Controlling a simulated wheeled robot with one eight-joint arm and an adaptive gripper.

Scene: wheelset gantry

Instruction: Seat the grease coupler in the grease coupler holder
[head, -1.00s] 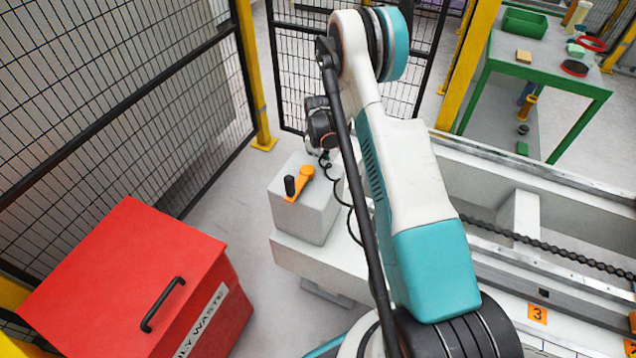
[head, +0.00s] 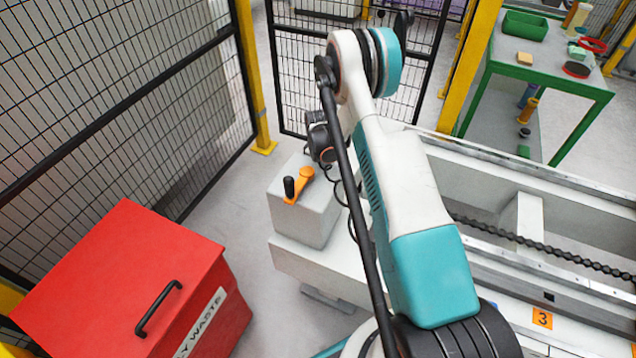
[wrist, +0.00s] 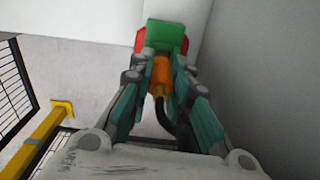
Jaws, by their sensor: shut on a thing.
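In the wrist view my gripper (wrist: 161,66) is shut on an orange piece (wrist: 162,76), which I take to be the grease coupler. A black hose (wrist: 163,112) hangs from it, back between the fingers. Directly beyond the fingertips are a green block (wrist: 167,36) and a red part (wrist: 139,41) showing at both sides of it. I cannot tell whether these are the holder, or whether the orange piece touches them. In the head view my arm hides the gripper and coupler, and no holder can be made out there.
A grey box with an orange crank (head: 300,188) stands left of my arm. A red waste bin (head: 120,270) is at lower left. Mesh fence (head: 110,90) closes the left and back. A green table (head: 550,70) with small items stands at back right, beyond the gantry rails (head: 540,165).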

